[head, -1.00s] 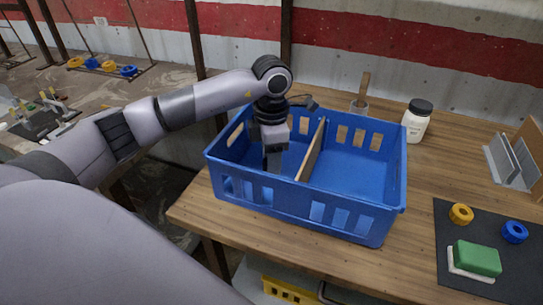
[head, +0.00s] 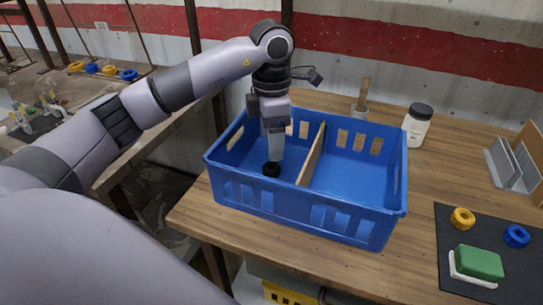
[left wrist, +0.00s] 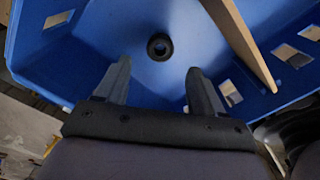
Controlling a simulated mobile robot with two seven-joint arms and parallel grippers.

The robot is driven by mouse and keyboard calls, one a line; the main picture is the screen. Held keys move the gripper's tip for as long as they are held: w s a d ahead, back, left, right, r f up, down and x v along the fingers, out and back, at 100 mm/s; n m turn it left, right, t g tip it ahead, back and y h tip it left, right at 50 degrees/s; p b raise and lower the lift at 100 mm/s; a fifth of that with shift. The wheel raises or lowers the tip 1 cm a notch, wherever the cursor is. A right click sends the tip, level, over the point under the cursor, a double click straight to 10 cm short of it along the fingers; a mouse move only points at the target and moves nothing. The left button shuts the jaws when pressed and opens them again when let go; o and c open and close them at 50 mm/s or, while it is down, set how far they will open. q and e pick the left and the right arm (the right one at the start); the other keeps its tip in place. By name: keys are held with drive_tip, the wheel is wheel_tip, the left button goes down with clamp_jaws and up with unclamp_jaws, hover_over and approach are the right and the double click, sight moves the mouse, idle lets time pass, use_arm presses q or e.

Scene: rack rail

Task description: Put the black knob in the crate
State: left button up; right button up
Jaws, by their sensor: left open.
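The blue crate (head: 300,210) stands on the wooden table, split by a wooden divider (head: 311,154) into a left and a right compartment. The black knob (head: 271,170) is in the left compartment, and in the left wrist view the knob (left wrist: 159,47) appears on the blue floor beyond my fingertips. My left gripper (head: 274,158) is above the left compartment, fingers pointing down. My right gripper is not in view.
A white bottle with a dark lid (head: 417,124) and a cup holding a wooden stick (head: 360,105) stand behind the crate. At right are a grey rack (head: 508,163) and a dark mat (head: 470,222) with a yellow ring, a blue ring and a green block. The right compartment is empty.

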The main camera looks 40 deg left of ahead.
use_arm(q)
wheel_tip(320, 180, up, 6)
drive_tip(key=shift+f, duration=0.25)
drive_tip(key=shift+s+f, duration=0.1)
idle(0.4)
